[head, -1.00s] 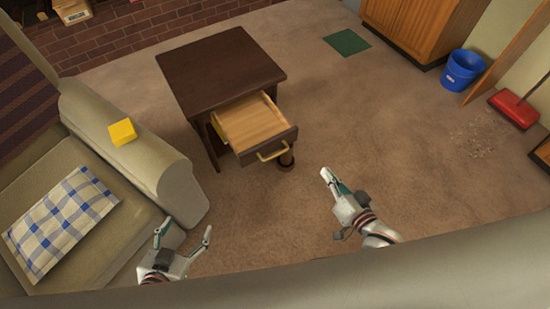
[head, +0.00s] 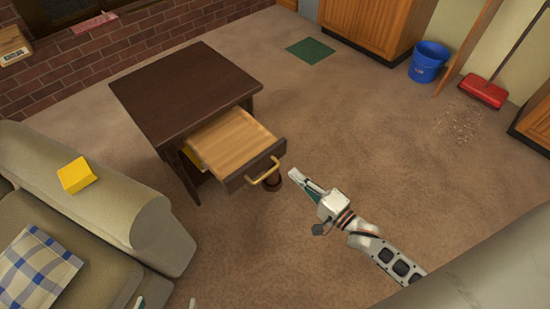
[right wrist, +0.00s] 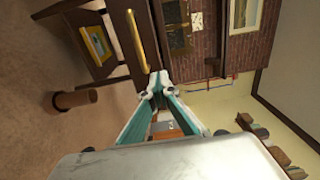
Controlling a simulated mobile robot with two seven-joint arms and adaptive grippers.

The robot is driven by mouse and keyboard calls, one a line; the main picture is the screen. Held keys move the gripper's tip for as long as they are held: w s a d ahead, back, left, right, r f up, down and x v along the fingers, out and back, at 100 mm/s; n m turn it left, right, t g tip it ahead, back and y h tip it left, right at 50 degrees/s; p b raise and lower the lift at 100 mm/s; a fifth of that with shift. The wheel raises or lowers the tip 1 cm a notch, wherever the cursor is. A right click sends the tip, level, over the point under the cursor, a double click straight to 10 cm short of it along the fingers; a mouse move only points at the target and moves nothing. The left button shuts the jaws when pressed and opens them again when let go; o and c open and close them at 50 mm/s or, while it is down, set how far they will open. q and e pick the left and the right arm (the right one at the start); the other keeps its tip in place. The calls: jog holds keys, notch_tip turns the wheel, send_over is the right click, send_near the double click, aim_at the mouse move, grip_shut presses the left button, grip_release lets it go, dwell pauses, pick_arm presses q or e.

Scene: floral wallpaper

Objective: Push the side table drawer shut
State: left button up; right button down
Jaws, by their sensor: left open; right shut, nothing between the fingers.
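The dark brown side table (head: 180,85) stands left of centre on the carpet. Its drawer (head: 232,140) is pulled out toward me, with a light wood inside and a brass handle (head: 266,179) on the dark front. My right gripper (head: 292,174) is shut and empty, close to the right of the drawer handle, with a small gap seen. In the right wrist view, the shut fingertips (right wrist: 156,79) point past the handle (right wrist: 136,40) and drawer front. My left gripper (head: 166,303) is open at the bottom edge, mostly cut off, with only its fingertips showing.
A beige sofa (head: 150,228) with a yellow block (head: 75,176) and checked cushion (head: 38,270) is at left. A round brown object (head: 298,178) is beside the drawer.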

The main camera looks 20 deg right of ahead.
aim_at(270, 153)
jog(key=x, duration=0.2)
jog(key=b+x, duration=0.1)
jog(key=x, duration=0.5)
jog(key=shift+a+f+b, duration=0.15)
jog(key=shift+f+b, duration=0.2)
jog(key=shift+w+a+r, duration=0.1)
jog(key=shift+w+r, duration=0.05)
jog(key=shift+w, duration=0.25)
pick_arm(q)
jog(key=shift+w+d+r+n+t+h, duration=0.2)
jog(key=shift+w+d+r, duration=0.15)
jog(key=shift+d+r, duration=0.15)
jog(key=shift+w+d+r+n+t+h, duration=0.1)
jog(key=shift+w+d+r+h, duration=0.15)
jog(key=shift+d+r, duration=0.2)
jog(key=shift+f, duration=0.1)
